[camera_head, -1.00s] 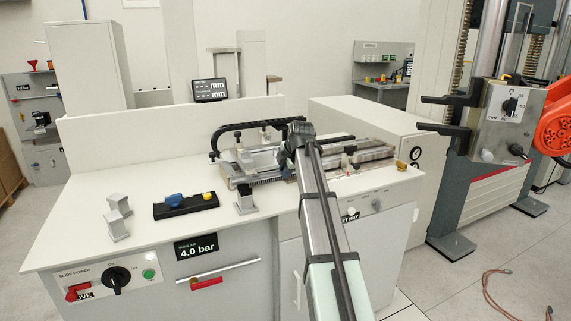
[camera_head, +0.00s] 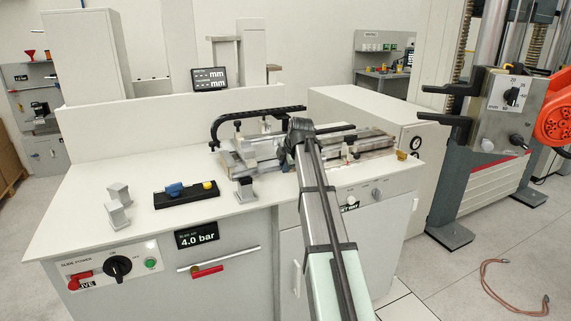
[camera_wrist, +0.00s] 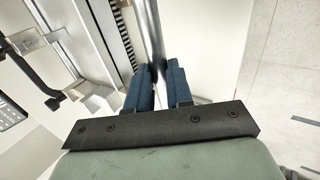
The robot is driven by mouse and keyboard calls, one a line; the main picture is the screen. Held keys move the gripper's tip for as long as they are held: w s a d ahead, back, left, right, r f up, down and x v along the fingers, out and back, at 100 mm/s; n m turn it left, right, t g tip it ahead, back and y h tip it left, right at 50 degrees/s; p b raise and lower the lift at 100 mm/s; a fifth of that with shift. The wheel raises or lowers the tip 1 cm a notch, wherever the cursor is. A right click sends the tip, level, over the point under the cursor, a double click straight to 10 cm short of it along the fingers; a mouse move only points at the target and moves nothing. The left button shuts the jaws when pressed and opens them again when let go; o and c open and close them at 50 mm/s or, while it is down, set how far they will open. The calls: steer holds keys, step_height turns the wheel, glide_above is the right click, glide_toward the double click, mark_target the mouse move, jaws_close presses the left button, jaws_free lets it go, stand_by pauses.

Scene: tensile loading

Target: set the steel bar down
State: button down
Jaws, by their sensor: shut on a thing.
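The steel bar (camera_wrist: 152,38) shows in the wrist view as a narrow, shiny bar running up from between the blue fingers of my gripper (camera_wrist: 158,72). The fingers are shut on it, one on each side. Its upper end runs out of the picture, and its lower part is hidden between the fingers. A pale surface lies behind it; I cannot tell whether the bar touches anything. In the head view my arm ends over the long metal fixture (camera_head: 375,142) on the bench and hides most of the grip.
The white bench (camera_head: 95,180) has clear room at its left and front. A black curved rail (camera_head: 255,116) arches over the fixture. A testing machine (camera_head: 480,130) stands right.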

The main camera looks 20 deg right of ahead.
steer(key=c, duration=1)
jaws_free()
steer(key=v, duration=1.3)
steer(key=shift+w+r, duration=0.2)
steer(key=shift+w, duration=0.1)
